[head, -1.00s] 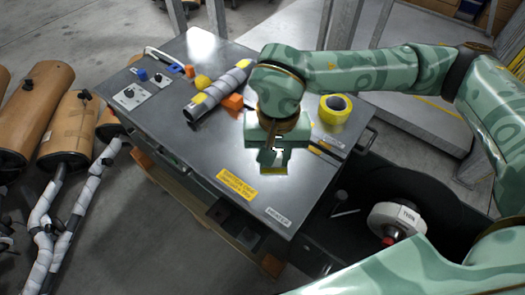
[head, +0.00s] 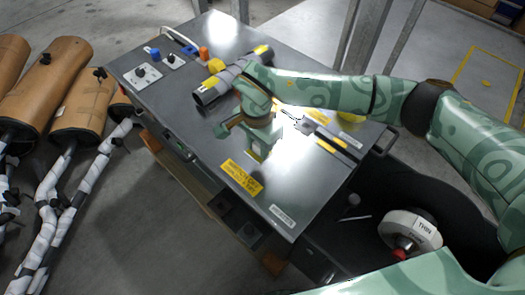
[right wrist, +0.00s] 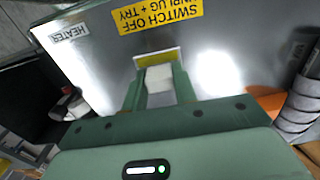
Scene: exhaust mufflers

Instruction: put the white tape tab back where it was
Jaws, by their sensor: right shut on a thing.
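In the head view my right gripper (head: 257,150) points down over the middle of the grey metal bench top (head: 205,165), beside the yellow warning label. In the right wrist view the same gripper (right wrist: 158,82) is shut on a small white tab (right wrist: 159,77) between its fingers. A yellow strip (right wrist: 158,55) shows just beyond the tab; I cannot tell whether it belongs to the tab or lies on the bench. Whether the tab touches the bench is also unclear. My left gripper is not in view.
A yellow label (head: 242,177) is at the front. A reel marked THIN (head: 412,228) stands at the right.

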